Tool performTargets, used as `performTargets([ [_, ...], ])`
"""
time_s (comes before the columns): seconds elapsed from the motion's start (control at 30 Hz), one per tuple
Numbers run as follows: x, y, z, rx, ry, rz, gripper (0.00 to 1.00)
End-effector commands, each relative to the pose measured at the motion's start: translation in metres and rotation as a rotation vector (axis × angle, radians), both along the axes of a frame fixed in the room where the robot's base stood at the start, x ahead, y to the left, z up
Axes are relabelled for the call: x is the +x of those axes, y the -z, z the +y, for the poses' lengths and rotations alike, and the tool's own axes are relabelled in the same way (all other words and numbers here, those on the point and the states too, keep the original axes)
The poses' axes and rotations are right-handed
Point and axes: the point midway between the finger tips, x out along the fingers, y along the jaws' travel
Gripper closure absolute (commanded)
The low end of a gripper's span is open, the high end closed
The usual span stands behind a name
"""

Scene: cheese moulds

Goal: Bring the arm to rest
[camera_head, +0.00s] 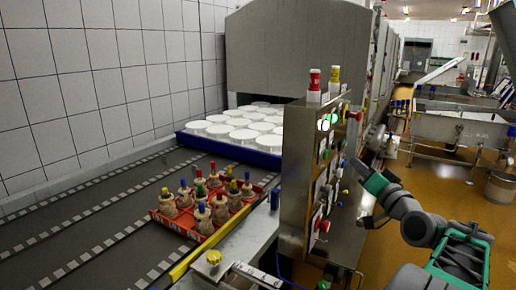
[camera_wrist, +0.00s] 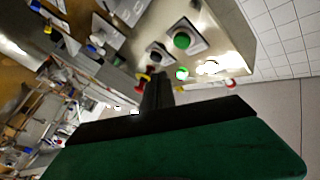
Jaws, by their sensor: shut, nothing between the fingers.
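My arm reaches in from the lower right of the head view, and its green-ended gripper (camera_head: 358,166) is in front of the steel control panel (camera_head: 311,150), pointing toward it. In the wrist view my gripper (camera_wrist: 155,88) shows as dark fingers closed together, with nothing between them. Panel buttons, one green and others red or dark, lie beyond the fingertips in that view. I cannot tell whether the fingers touch the panel.
A red crate (camera_head: 171,223) holding several bottles with coloured caps stands on the conveyor (camera_head: 100,225). A blue tray (camera_head: 222,148) bears several white round moulds at the machine opening. Free brown floor (camera_head: 440,200) lies right of the panel, with steel tables beyond.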

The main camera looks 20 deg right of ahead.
Motion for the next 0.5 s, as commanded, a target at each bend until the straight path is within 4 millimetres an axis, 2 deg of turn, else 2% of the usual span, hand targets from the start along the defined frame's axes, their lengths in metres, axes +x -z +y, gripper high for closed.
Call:
performTargets([
  [0.07, 0.002, 0.024, 0.005, -0.023, -0.022, 0.099, 1.0],
  [0.17, -0.005, 0.091, -0.008, -0.036, 0.001, 0.335, 1.0],
  [0.2, -0.014, 0.124, -0.011, -0.016, 0.012, 0.434, 1.0],
  [0.23, -0.022, 0.149, -0.013, 0.0, 0.021, 0.51, 1.0],
  [0.3, -0.047, 0.2, -0.014, 0.047, 0.04, 0.678, 1.0],
  [0.4, -0.09, 0.256, -0.007, 0.119, 0.063, 0.89, 1.0],
  [0.5, -0.136, 0.294, 0.008, 0.193, 0.082, 1.079, 1.0],
])
